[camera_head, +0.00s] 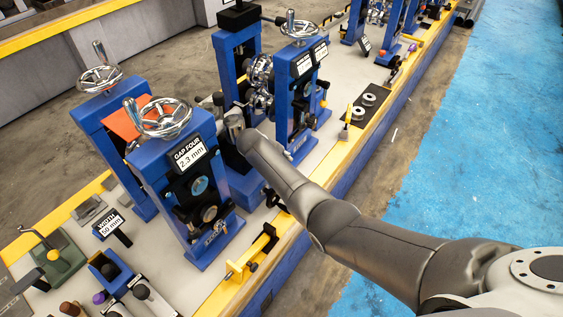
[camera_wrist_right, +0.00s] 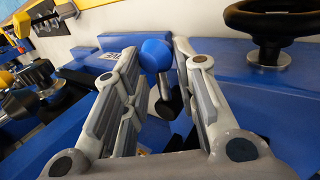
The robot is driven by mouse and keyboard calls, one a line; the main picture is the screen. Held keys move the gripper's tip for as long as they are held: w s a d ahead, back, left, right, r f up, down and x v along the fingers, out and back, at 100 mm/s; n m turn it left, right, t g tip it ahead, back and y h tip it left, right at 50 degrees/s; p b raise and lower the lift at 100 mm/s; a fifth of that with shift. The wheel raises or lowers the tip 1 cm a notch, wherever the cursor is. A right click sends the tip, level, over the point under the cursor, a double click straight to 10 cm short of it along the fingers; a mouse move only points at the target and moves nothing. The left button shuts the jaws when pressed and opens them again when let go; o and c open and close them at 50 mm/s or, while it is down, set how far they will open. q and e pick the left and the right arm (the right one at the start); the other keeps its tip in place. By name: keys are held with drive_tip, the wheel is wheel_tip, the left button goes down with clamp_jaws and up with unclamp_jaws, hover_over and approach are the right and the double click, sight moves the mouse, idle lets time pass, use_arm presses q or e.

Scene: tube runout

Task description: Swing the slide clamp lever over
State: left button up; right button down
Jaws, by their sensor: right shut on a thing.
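A blue ball knob (camera_wrist_right: 156,56) with a short dark lever shank (camera_wrist_right: 168,98) below it shows in the right wrist view, at a blue machine block (camera_wrist_right: 245,75). My right gripper (camera_wrist_right: 157,48) has one finger on each side of the knob and is shut on it. In the head view my right arm (camera_head: 290,185) reaches in from the lower right to the gap between the blue roll stands. The fingers and the knob are hidden or too small to tell there. My left gripper is not in view.
The near roll stand (camera_head: 150,155) with a chrome handwheel (camera_head: 164,118) stands left of my wrist, and another stand (camera_head: 300,95) is just beyond. A black handwheel (camera_wrist_right: 290,20) is close to the right in the wrist view. A yellow bracket (camera_head: 250,255) sits on the bench edge.

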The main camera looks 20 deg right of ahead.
drive_tip(key=shift+a, duration=0.1)
idle(0.4)
drive_tip(key=c, duration=1.5)
unclamp_jaws()
wheel_tip(320, 180, up, 10)
drive_tip(key=shift+f, duration=0.1)
